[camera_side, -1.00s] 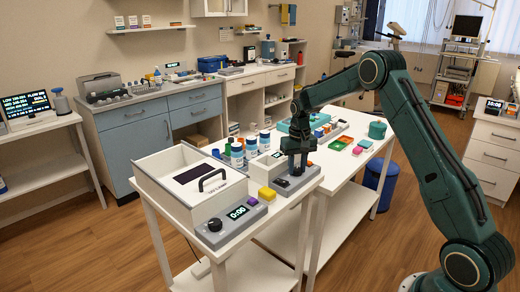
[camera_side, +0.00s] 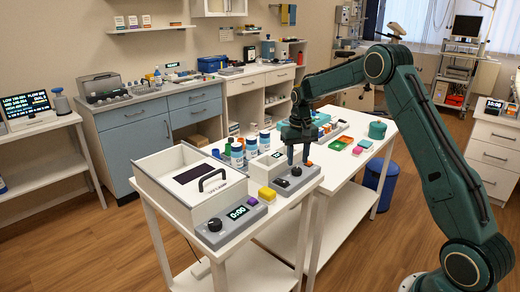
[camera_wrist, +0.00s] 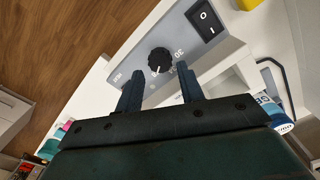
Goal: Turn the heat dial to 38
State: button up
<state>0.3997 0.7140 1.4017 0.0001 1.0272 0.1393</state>
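The heat dial (camera_wrist: 160,60) is a round black ribbed knob on a grey control panel (camera_wrist: 181,38). A pale pointer mark shows on its lower edge in the wrist view. Printed white markings stand beside it, but I cannot read them surely. A black rocker switch (camera_wrist: 207,21) is on the same panel.
A second grey unit with a black knob (camera_side: 214,225) and a green display (camera_side: 237,212) is at the front. Several blue-capped bottles (camera_side: 251,147) stand close behind.

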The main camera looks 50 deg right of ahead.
aim_at(297, 170)
notch_tip(297, 170, up, 10)
jog(key=shift+r, duration=0.15)
dwell(0.3)
jog(key=s+a+r+n+t, duration=0.3)
jog(key=s+a+r, duration=0.8)
jog(key=s+a, duration=0.3)
jog(key=s+a+f+n+t, duration=0.1)
jog(key=s+a+f, duration=0.1)
jog(key=s, duration=0.7)
jog(key=s+a+f+n+t, duration=0.1)
jog(key=s+a+f+n, duration=0.1)
jog(key=s+a, duration=0.3)
jog(key=s+f, duration=0.1)
jog(key=s, duration=0.3)
jog(key=shift+s+t, duration=0.2)
jog(key=shift+t, duration=0.1)
